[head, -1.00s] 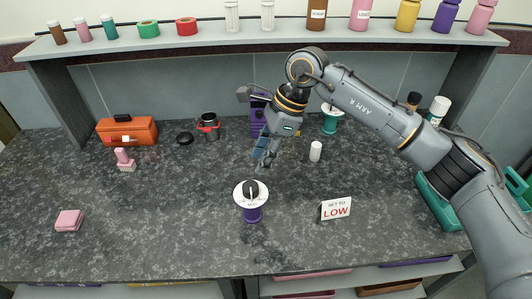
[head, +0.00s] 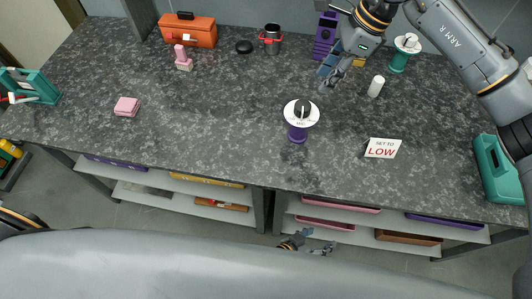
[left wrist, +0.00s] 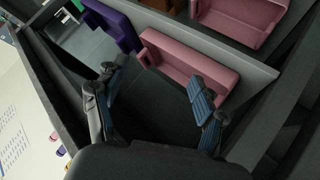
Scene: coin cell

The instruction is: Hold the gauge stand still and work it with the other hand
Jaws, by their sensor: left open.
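The gauge stand (head: 297,132) stands upright on the dark counter, with a purple base, a white dial face and a black knob. A white sign (head: 382,148) reading "SET TO LOW" stands to its right. My right gripper (head: 331,78) hangs behind and to the right of the stand, apart from it; its finger gap is unclear. My left gripper (head: 309,246) is low in front of the counter, by the shelves below. In the left wrist view, its fingers (left wrist: 157,98) are spread and empty.
A similar teal stand (head: 399,61) is at the back right, near a white cylinder (head: 376,87). Pink trays (head: 327,224) lie on the shelf under the counter. A pink block (head: 127,106) and an orange toolbox (head: 188,30) are on the left. The counter around the gauge stand is clear.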

